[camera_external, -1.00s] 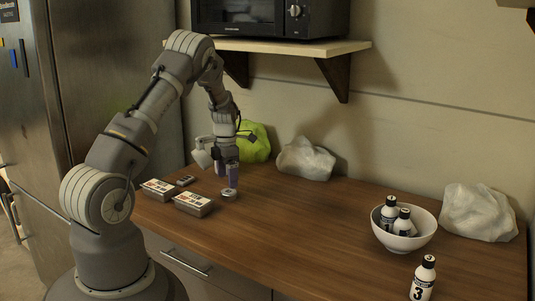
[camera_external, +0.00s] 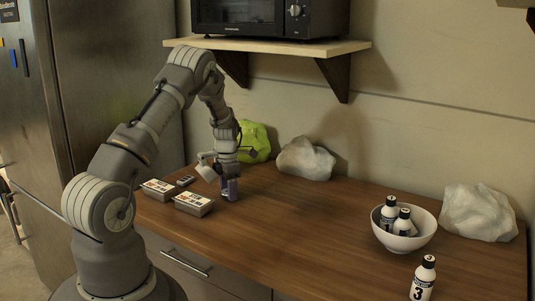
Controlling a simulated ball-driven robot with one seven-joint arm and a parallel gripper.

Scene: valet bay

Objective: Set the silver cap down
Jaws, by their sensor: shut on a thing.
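My gripper (camera_external: 229,190) points straight down, its purple-grey fingers low at the wooden counter, behind and right of the nearer labelled box. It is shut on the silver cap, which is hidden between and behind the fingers. Whether the cap touches the counter or is slightly raised cannot be told.
Two labelled boxes (camera_external: 193,204) (camera_external: 158,189) and a small dark item (camera_external: 185,180) are left of my gripper. Green (camera_external: 256,142) and white (camera_external: 306,159) bags lie behind. A bowl (camera_external: 424,231) with bottles and another bottle (camera_external: 423,278) are right. The counter's middle (camera_external: 300,215) is clear.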

